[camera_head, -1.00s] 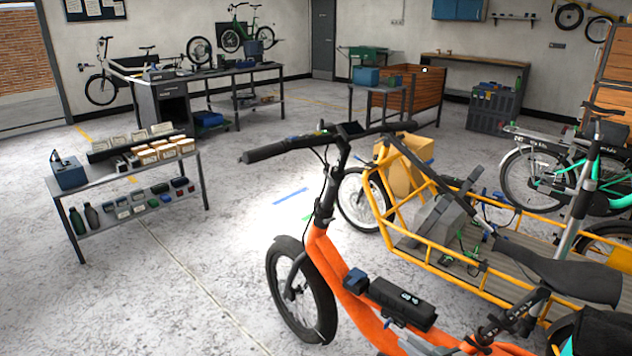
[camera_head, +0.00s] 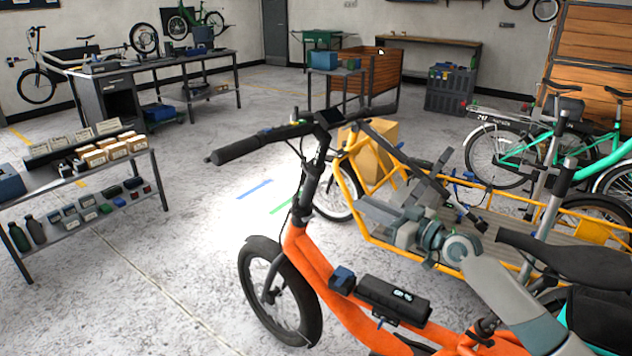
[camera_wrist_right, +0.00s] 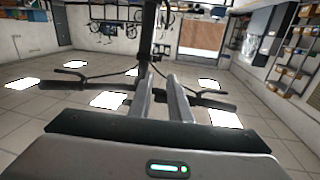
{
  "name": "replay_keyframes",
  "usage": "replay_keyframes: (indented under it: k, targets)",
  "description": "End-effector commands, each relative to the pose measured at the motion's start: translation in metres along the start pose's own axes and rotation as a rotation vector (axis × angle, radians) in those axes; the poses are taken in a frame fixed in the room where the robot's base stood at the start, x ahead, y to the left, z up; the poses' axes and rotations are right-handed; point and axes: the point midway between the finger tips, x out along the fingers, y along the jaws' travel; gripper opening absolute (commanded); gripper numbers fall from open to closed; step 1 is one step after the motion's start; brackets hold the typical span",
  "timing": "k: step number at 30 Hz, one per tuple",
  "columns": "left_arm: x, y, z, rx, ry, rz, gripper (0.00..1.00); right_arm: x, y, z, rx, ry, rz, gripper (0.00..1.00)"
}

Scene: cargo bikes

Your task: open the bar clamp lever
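The orange bike (camera_head: 305,250) stands in the foreground with its black handlebar (camera_head: 240,147) on a tall black stem (camera_head: 312,180). The clamp area is at the top of the stem; the lever itself is too small to tell apart, or its position. My right gripper (camera_head: 382,212) comes in from the right, above the orange frame and right of the stem, clearly apart from it. In the right wrist view, which looks upside down, its two fingers (camera_wrist_right: 160,75) are slightly apart with nothing held, and the dark stem (camera_wrist_right: 148,35) lies beyond them. My left gripper is not visible.
A yellow cargo bike (camera_head: 350,190) stands just behind, partly hidden by my right arm. A parts bench (camera_head: 155,165) is at the left. Open floor (camera_head: 180,270) lies left of the orange bike. The black saddle (camera_head: 570,258) is near my right arm.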

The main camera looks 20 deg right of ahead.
Motion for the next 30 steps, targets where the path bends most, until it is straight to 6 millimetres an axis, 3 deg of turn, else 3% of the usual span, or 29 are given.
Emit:
replay_keyframes:
  k: [11,23,30]
  targets:
    - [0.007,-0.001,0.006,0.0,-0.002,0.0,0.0,0.024,0.0,-0.002,0.001,0.003,0.001,0.17]
    - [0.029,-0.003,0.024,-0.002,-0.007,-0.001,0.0,0.093,0.0,-0.002,0.003,0.001,0.0,0.17]
    - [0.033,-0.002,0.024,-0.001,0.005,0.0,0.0,0.136,0.0,-0.001,0.003,0.001,0.0,0.17]
